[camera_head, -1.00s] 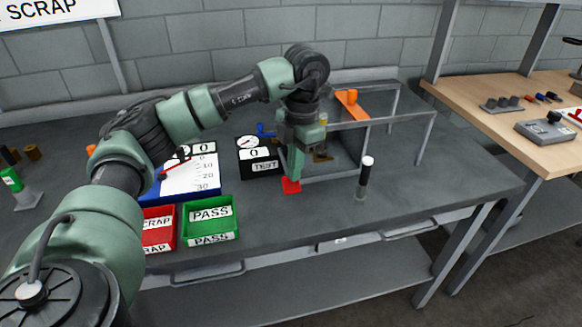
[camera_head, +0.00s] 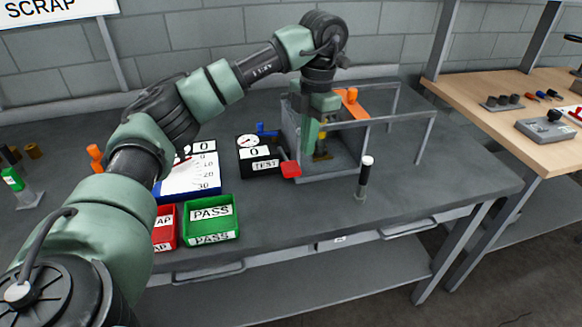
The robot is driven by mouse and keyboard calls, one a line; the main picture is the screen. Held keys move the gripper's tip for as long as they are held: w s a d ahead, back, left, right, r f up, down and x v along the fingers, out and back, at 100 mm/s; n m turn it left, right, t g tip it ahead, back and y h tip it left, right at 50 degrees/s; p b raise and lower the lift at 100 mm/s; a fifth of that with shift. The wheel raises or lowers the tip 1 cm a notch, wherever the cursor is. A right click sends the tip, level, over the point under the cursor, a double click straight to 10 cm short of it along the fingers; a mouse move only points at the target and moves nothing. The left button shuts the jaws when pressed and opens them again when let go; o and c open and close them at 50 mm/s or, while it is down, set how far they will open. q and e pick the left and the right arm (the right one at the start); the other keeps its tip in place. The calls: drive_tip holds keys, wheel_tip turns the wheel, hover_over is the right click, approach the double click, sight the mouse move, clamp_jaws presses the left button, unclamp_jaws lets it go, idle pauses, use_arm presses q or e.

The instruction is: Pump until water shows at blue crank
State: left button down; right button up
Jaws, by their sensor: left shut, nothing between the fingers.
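The blue crank (camera_head: 266,130) sits behind the black TEST box (camera_head: 260,161), beside its round dial (camera_head: 247,141). The box display reads 0. A red lever with a flat red pad (camera_head: 291,170) sticks out beside the box, in front of a grey open tank (camera_head: 345,162). My left gripper (camera_head: 307,151) points down over the tank's left front side, shut and empty, a little above and right of the red pad. Its fingers look apart from the pad. No water can be made out at the blue crank at this size. My right gripper is not in view.
A metal rail frame (camera_head: 400,119) and an orange bar (camera_head: 351,106) stand around the tank. Green PASS (camera_head: 238,228) and red SCRAP (camera_head: 165,234) bins sit left. Front-right bench is clear.

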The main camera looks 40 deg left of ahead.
use_arm(q)
wheel_tip(320, 180, up, 3)
drive_tip(key=shift+w+f+p, duration=0.1)
drive_tip(key=shift+p, duration=0.2)
idle(0.5)
drive_tip(key=s+r+p, duration=0.1)
drive_tip(key=p, duration=0.1)
drive_tip(key=s+a+r+p, duration=0.1)
drive_tip(key=s+p, duration=0.1)
drive_tip(key=shift+r+p, duration=0.3)
drive_tip(key=shift+r, duration=0.1)
drive_tip(key=shift+f, duration=0.1)
